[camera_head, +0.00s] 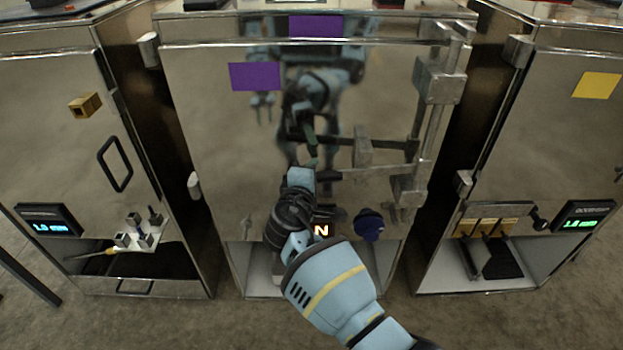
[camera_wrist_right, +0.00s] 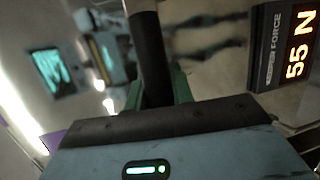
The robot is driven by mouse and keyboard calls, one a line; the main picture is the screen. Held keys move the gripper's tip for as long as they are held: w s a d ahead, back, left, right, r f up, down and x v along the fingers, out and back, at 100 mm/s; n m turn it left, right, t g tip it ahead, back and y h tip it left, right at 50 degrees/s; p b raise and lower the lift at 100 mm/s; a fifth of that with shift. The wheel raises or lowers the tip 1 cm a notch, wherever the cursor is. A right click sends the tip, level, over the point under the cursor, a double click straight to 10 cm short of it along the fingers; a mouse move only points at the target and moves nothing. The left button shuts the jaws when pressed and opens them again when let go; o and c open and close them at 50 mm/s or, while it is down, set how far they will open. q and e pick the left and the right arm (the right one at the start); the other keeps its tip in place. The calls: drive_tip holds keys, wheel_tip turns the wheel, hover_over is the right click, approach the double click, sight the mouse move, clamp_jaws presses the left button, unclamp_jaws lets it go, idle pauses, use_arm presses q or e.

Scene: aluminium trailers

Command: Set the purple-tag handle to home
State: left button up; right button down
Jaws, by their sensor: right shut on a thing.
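The middle trailer door (camera_head: 220,130) carries a purple tag (camera_head: 254,76), with another purple tag (camera_head: 315,26) above it. My right gripper (camera_head: 312,172) is shut on the handle's left, free end. In the right wrist view the dark bar (camera_wrist_right: 150,50) stands between the green fingertips. A grey bracket (camera_head: 362,148) sits on the door just above the handle. My left gripper is not in view.
A display marked KEEPER FORCE (camera_wrist_right: 285,45) reads 55 N; its N shows beside my forearm in the head view. A blue knob (camera_head: 369,224) is right of it. Trailers with a brown-yellow block (camera_head: 85,105) and a yellow tag (camera_head: 596,85) stand either side. The door mirrors my body.

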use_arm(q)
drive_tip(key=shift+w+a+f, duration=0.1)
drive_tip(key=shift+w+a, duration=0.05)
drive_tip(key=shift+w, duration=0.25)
use_arm(e)
drive_tip(key=shift+w, duration=0.2)
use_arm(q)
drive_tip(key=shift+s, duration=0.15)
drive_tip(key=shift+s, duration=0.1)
use_arm(e)
drive_tip(key=c, duration=1.2)
unclamp_jaws()
use_arm(q)
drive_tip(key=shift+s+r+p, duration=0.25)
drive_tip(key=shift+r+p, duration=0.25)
drive_tip(key=shift+p, duration=0.05)
use_arm(e)
drive_tip(key=v, duration=0.8)
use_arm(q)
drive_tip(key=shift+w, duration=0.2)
use_arm(e)
drive_tip(key=shift+w, duration=0.15)
